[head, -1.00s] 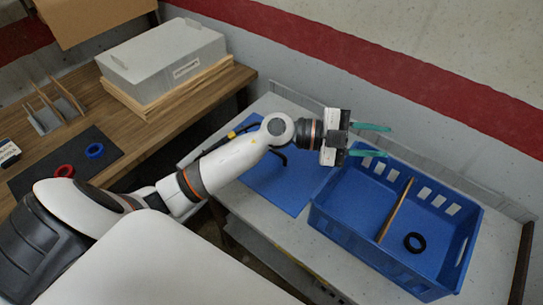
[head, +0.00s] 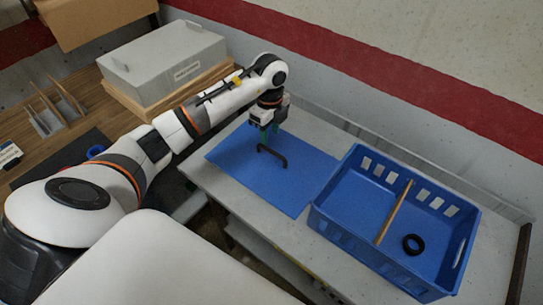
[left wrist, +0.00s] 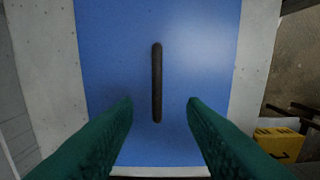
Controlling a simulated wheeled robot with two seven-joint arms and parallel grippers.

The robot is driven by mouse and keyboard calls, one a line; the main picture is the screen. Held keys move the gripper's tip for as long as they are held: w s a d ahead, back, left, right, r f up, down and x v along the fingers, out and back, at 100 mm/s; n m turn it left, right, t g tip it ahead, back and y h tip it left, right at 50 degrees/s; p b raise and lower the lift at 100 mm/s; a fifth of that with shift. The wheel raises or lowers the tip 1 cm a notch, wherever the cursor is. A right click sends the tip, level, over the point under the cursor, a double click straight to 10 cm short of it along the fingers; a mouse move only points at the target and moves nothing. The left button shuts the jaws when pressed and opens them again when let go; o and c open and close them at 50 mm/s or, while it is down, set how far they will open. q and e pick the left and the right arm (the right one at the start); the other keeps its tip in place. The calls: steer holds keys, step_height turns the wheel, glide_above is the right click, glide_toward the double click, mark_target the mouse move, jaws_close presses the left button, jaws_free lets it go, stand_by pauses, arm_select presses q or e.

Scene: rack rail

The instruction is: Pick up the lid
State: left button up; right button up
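The lid (head: 285,190) is a flat blue panel lying on the grey table, left of the blue crate. A black bar handle (head: 272,157) stands up from it. My left gripper (head: 264,138) points down over the lid near the handle, with green fingers. In the left wrist view the fingers are apart and empty, one on each side of the line of the handle (left wrist: 157,82); the blue lid (left wrist: 110,60) fills the middle. The gap between fingertips and handle is hard to judge. My right gripper is not in view.
The blue crate (head: 333,222), with a wooden divider (head: 395,211) and a black ring (head: 413,244), stands right of the lid. A grey box (head: 163,58) sits on the wooden bench at the left. A wall runs behind the table. A yellow item (left wrist: 278,142) shows in the left wrist view.

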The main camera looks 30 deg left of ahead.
mark_target(271, 150)
arm_select(q)
step_height(271, 150, down, 2)
steer(key=f+p, duration=0.1)
steer(key=f, duration=0.3)
steer(key=shift+w+d+f+p, duration=0.15)
steer(key=shift+w+f+p, duration=0.05)
steer(key=shift+f+p, duration=0.2)
steer(key=shift+f, duration=0.35)
steer(key=shift+c, duration=0.4)
jaws_close()
